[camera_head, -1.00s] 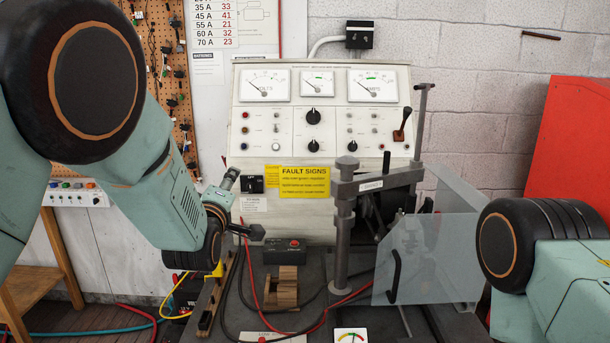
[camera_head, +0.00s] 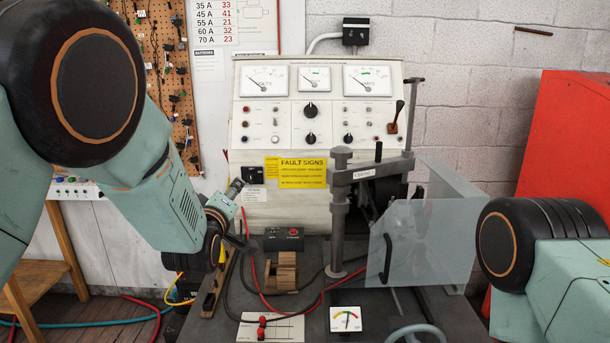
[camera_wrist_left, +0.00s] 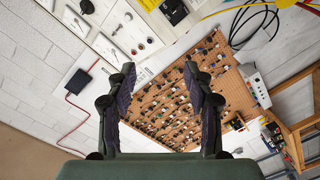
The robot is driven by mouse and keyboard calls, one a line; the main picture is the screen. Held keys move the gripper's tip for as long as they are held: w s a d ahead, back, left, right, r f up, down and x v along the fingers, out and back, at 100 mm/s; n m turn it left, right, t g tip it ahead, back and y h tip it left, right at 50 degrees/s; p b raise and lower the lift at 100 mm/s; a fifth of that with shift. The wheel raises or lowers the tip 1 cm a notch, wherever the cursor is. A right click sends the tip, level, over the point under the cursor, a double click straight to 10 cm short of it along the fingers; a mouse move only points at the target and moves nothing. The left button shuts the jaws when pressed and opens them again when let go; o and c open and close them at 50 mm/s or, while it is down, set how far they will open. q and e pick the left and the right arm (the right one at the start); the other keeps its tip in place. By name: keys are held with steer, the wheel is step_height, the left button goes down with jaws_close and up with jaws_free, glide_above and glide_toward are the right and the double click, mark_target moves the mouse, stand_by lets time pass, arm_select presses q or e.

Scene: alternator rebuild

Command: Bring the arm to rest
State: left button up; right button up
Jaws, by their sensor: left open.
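My left arm comes in from the left in the head view. My left gripper (camera_head: 244,215) is beside the lower left corner of the test bench panel (camera_head: 245,130), with nothing between its fingers. In the left wrist view the left gripper (camera_wrist_left: 160,72) is open and empty, its two dark fingers spread apart. A pegboard (camera_wrist_left: 185,100) with many small parts shows beyond and between them. A link of my right arm shows at the right of the head view; its gripper is out of view.
On the bench are a wooden block (camera_head: 284,272), a black box with a red button (camera_head: 284,239), a small coloured gauge (camera_head: 346,319) and a white plate with red terminals (camera_head: 285,330). A clamp post (camera_head: 340,215) and clear guard (camera_head: 425,240) stand right. A red panel (camera_head: 570,145) is farther right.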

arm_select(q)
steer(key=s+a+f+m+g+b, duration=0.1)
steer(key=s+f+m+g, duration=0.1)
steer(key=s+f, duration=0.3)
steer(key=s+a+f+m+g+b, duration=0.1)
steer(key=s+f, duration=0.5)
steer(key=f, duration=0.6)
steer(key=s+a+f+m+g+b, duration=0.1)
steer(key=s+f+m+g, duration=0.3)
steer(key=f, duration=0.5)
steer(key=shift+s+a+m+g, duration=0.3)
steer(key=shift+s+a, duration=0.5)
steer(key=shift+s, duration=0.3)
steer(key=s+f+g+b, duration=0.2)
steer(key=s+f, duration=0.5)
steer(key=s, duration=0.4)
steer(key=s+a+f+m+g+b, duration=0.1)
steer(key=s+f+g+b, duration=0.1)
steer(key=s+f+g, duration=0.2)
steer(key=s+a+f+m+g+b, duration=0.1)
steer(key=s+f+g+b, duration=0.2)
steer(key=s+f, duration=0.7)
steer(key=s, duration=1)
steer(key=shift+g, duration=0.3)
steer(key=shift+w+f, duration=0.1)
